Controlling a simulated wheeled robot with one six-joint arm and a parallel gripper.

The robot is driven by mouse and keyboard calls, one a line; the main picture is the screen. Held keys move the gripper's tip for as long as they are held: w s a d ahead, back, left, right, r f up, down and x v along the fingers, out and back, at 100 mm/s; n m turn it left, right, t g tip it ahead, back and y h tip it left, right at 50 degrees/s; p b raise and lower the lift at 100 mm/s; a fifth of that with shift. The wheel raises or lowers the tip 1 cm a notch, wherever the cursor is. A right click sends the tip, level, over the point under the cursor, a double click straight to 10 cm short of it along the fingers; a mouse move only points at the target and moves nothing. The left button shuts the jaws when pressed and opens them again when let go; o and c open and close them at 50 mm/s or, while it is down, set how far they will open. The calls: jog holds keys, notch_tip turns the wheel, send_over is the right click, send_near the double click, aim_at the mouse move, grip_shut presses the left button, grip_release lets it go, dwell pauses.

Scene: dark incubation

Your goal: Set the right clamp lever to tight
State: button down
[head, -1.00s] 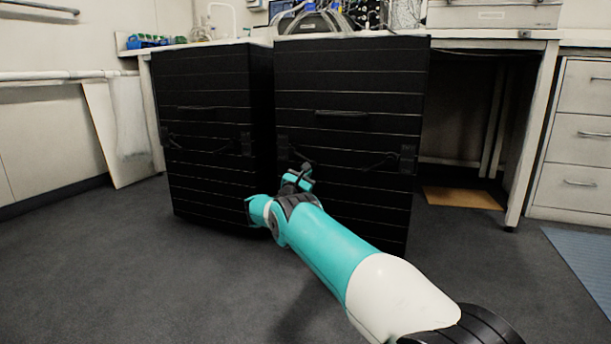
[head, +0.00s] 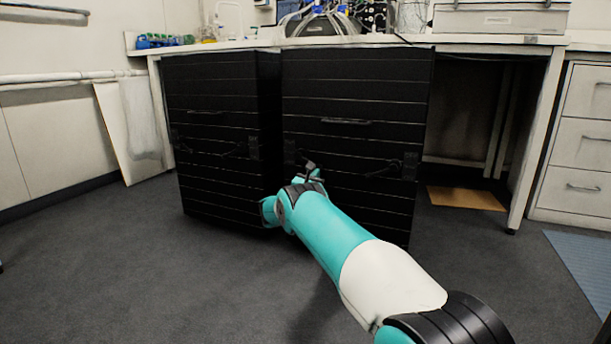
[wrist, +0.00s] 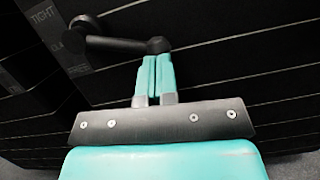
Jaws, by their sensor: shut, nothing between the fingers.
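Two black ribbed boxes stand side by side, a left one (head: 215,95) and a right one (head: 355,85). Each has a dark clamp fitting near either edge. My gripper (wrist: 155,75) is shut and empty at the left clamp of the right box. In the wrist view a black clamp lever (wrist: 118,45) runs sideways from a grey label plate (wrist: 70,58) to a rounded end just beyond my fingertips. The plate reads TIGHT at its top; a lower word is partly hidden. Contact is unclear. The right box's right clamp (head: 410,165) is in clear view, its lever small and dark.
A white bench (head: 490,40) with lab equipment stands over the boxes. A drawer unit (head: 580,140) is at the right, with a blue mat (head: 585,265) before it. A pale board (head: 125,130) leans at the left. The floor at front left is clear.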

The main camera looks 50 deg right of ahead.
jog(key=shift+n, duration=0.9)
jog(key=shift+s+d+r+p, duration=0.15)
jog(key=shift+s+r+p, duration=0.1)
jog(key=shift+r+p, duration=0.95)
jog(key=shift+s+d+r+p, duration=0.15)
jog(key=shift+s+r+p, duration=0.1)
jog(key=shift+r+p, duration=0.95)
jog(key=shift+s+d+r+p, duration=0.15)
jog(key=shift+s+r+p, duration=0.1)
jog(key=shift+r+p, duration=0.9)
jog(key=shift+r, duration=0.1)
